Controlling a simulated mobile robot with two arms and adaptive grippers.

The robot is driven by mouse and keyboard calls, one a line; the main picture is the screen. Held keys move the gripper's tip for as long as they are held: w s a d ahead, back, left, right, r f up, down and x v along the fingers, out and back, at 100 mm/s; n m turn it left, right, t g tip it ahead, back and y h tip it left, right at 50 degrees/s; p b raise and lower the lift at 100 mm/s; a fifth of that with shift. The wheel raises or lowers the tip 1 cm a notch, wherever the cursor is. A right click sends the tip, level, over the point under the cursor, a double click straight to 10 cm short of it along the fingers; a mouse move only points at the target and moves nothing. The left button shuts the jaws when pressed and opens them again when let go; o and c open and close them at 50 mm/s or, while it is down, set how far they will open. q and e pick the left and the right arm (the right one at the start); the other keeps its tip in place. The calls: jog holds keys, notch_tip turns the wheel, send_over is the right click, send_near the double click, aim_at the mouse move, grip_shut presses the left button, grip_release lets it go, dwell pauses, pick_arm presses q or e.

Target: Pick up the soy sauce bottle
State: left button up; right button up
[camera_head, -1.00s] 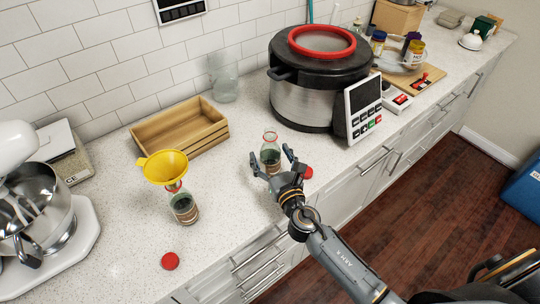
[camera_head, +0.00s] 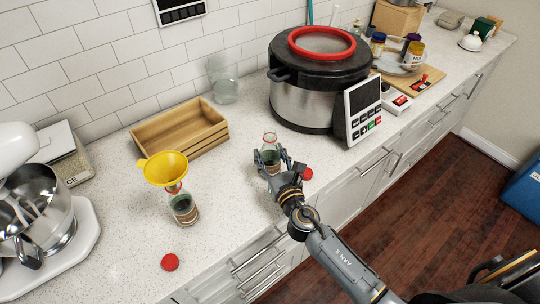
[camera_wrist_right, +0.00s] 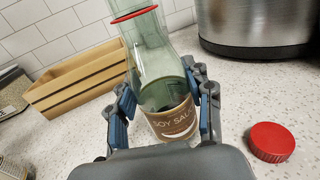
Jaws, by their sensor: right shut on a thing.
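The soy sauce bottle (camera_head: 271,147) is clear greenish glass with a brown label and an open top. It stands upright on the counter in the head view, in front of the big cooker. My right gripper (camera_head: 272,161) is shut on it, with one finger at each side. In the right wrist view the label of the bottle (camera_wrist_right: 176,118) reads "SOY SAU", and the blue pads of my right gripper (camera_wrist_right: 165,118) are at its sides. Some dark liquid shows low in the bottle. My left gripper is not in view.
A second bottle (camera_head: 183,208) with a yellow funnel (camera_head: 166,168) stands to the left. Red caps lie on the counter (camera_head: 170,262) and beside my gripper (camera_wrist_right: 271,141). A wooden box (camera_head: 180,128) is behind. The cooker (camera_head: 305,101) stands close behind right.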

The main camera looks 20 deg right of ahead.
jog(key=shift+r+p, duration=0.7)
jog(key=shift+r, duration=0.5)
jog(key=s+d+r, duration=0.2)
jog(key=s+r, duration=0.3)
jog(key=s, duration=0.1)
jog(key=s+d+r+p, duration=0.1)
jog(key=s+d+r, duration=0.1)
jog(key=s+r, duration=0.3)
jog(key=shift+s+d+r, duration=0.3)
jog(key=shift+s, duration=0.75)
